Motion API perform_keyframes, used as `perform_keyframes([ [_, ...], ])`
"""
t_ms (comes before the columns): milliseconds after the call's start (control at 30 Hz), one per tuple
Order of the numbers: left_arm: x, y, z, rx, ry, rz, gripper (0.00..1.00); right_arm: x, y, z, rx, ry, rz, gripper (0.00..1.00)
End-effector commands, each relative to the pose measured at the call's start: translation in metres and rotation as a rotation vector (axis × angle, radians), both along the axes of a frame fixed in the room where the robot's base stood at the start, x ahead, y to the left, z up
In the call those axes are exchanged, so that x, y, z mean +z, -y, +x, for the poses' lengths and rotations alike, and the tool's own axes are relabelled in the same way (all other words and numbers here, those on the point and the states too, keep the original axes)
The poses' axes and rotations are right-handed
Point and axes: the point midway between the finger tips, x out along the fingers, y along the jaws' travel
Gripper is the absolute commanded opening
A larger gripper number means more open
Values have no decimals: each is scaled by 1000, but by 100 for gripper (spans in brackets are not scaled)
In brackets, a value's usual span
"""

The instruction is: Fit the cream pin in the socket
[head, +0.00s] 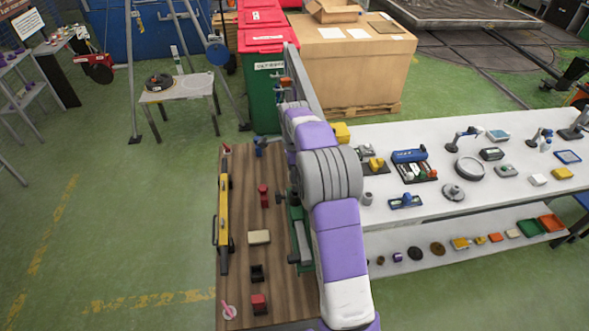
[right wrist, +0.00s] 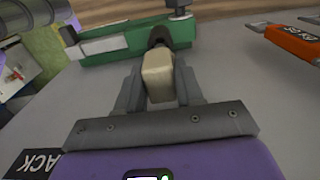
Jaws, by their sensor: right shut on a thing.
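My right gripper (right wrist: 158,98) is shut on the cream pin (right wrist: 158,77), a pale block with rounded edges held between its dark fingers. Just beyond the pin in the right wrist view is a dark round part (right wrist: 160,38) at a green body (right wrist: 115,45). It may be the socket; I cannot tell whether the pin touches or enters it. In the head view my purple and white right arm reaches up across the wooden table (head: 240,170), and its fingertips and the held pin cannot be made out. My left gripper is out of view.
The table holds a yellow bar-shaped tool (head: 222,225), a red piece (head: 263,195), a cream block (head: 259,237), a dark block (head: 257,273) and a green fixture (head: 298,235) beside my arm. An orange part (right wrist: 295,40) lies right of my gripper. A cluttered white bench (head: 430,215) stands right.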

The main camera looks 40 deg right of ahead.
Motion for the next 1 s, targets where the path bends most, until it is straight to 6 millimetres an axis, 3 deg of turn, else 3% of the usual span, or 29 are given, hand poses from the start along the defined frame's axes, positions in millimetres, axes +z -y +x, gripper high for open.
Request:
perform_keyframes([
  [1000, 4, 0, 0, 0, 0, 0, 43, 0, 0, 0, 0, 2, -1, 0],
])
